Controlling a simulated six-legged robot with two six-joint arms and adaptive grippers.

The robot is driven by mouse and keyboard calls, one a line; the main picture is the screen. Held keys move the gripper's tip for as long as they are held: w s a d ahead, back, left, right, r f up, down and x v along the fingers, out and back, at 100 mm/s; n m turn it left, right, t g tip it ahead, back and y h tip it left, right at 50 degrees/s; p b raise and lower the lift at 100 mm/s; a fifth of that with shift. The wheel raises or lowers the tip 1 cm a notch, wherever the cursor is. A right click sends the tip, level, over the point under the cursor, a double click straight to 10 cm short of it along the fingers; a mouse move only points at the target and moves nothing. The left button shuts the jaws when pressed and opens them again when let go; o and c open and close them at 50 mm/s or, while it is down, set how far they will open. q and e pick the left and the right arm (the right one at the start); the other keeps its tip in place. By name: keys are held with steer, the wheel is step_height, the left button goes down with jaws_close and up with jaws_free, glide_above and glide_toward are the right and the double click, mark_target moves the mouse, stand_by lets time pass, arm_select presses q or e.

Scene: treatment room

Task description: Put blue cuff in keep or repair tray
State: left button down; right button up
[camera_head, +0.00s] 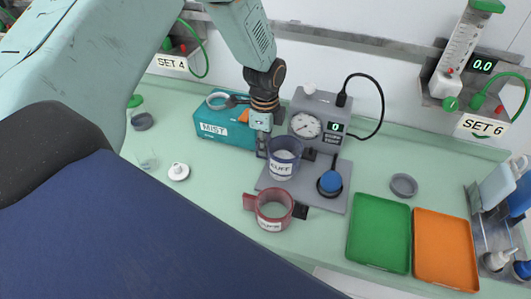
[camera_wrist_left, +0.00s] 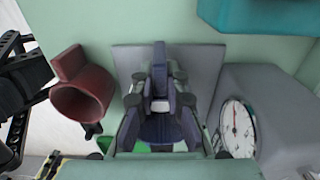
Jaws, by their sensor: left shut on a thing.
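The blue cuff (camera_head: 284,163) is a dark blue ring with a white label, in front of the gauge box. My left gripper (camera_head: 272,145) comes down from above and is shut on its rim. In the left wrist view the blue cuff (camera_wrist_left: 160,130) sits between the fingers (camera_wrist_left: 160,105). I cannot tell whether it touches the grey base plate (camera_head: 330,196). A green tray (camera_head: 379,233) and an orange tray (camera_head: 446,250) lie side by side at the right, both empty. No label shows which is the keep or repair tray.
A red cuff (camera_head: 270,211) stands just in front of the blue one. The gauge box (camera_head: 318,120) with its black cable is close behind. A blue bulb (camera_head: 330,183) and a grey ring (camera_head: 404,185) lie toward the trays. A bottle rack (camera_head: 498,215) stands far right.

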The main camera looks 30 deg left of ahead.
arm_select(q)
steer(key=r, duration=0.6)
steer(key=shift+d, duration=0.4)
steer(key=shift+r, duration=0.3)
steer(key=shift+w+a+r+p, duration=0.1)
steer(key=shift+a+r+p, duration=0.25)
steer(key=shift+r+p, duration=0.1)
steer(key=shift+d+r+p, duration=0.25)
steer(key=shift+r+p, duration=0.4)
steer(key=shift+r, duration=0.25)
steer(key=shift+a+r+p, duration=0.25)
steer(key=shift+r+p, duration=0.3)
steer(key=shift+p, duration=0.1)
steer(key=r+p, duration=0.2)
steer(key=r, duration=0.1)
steer(key=shift+d+r, duration=0.2)
steer(key=shift+r, duration=0.1)
